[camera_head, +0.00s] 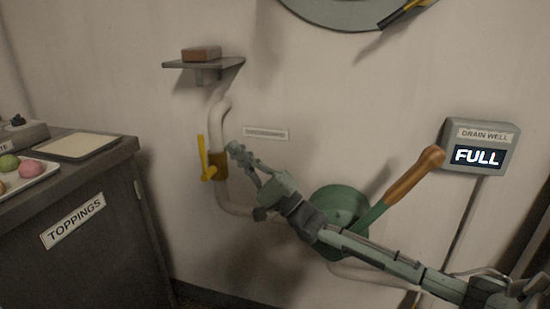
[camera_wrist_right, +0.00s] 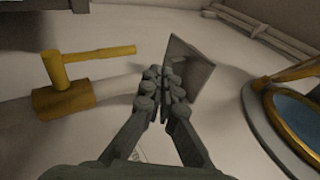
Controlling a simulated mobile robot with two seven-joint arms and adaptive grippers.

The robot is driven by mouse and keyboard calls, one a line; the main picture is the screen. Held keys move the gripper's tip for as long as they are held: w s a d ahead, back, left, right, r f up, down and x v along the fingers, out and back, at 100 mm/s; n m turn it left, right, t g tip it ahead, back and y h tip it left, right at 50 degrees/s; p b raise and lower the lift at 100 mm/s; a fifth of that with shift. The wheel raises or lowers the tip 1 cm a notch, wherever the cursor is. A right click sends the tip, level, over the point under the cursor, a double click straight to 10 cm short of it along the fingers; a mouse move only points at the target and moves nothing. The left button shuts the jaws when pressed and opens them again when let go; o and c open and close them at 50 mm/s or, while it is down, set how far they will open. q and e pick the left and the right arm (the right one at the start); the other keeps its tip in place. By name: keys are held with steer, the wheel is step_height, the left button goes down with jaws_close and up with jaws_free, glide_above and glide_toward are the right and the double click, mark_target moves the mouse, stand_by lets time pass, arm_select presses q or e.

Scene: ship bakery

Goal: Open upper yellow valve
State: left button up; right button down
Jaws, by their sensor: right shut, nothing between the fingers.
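A yellow valve (camera_head: 210,168) sits on a white pipe on the wall. Its yellow lever stands nearly upright at the left of the valve body. In the right wrist view the valve (camera_wrist_right: 66,98) is at the left, with its lever reaching across above the body. My right gripper (camera_head: 236,150) is shut and empty, just right of the valve and close to the pipe. In the right wrist view its fingertips (camera_wrist_right: 160,75) meet beside the pipe, apart from the lever. My left gripper is not in view.
A green pump with a wooden-handled lever (camera_head: 415,175) stands behind my right arm. A small shelf (camera_head: 180,65) with a brown block (camera_head: 202,54) is above the valve. A toppings counter (camera_head: 85,240) is at the left. A sign reading FULL (camera_head: 478,156) hangs at the right.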

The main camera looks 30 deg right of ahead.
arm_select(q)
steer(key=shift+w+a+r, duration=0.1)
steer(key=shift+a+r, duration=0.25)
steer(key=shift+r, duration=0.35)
arm_select(e)
steer(key=s+d, duration=0.3)
steer(key=s, duration=0.3)
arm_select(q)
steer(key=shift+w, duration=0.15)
arm_select(e)
steer(key=shift+s+d, duration=0.1)
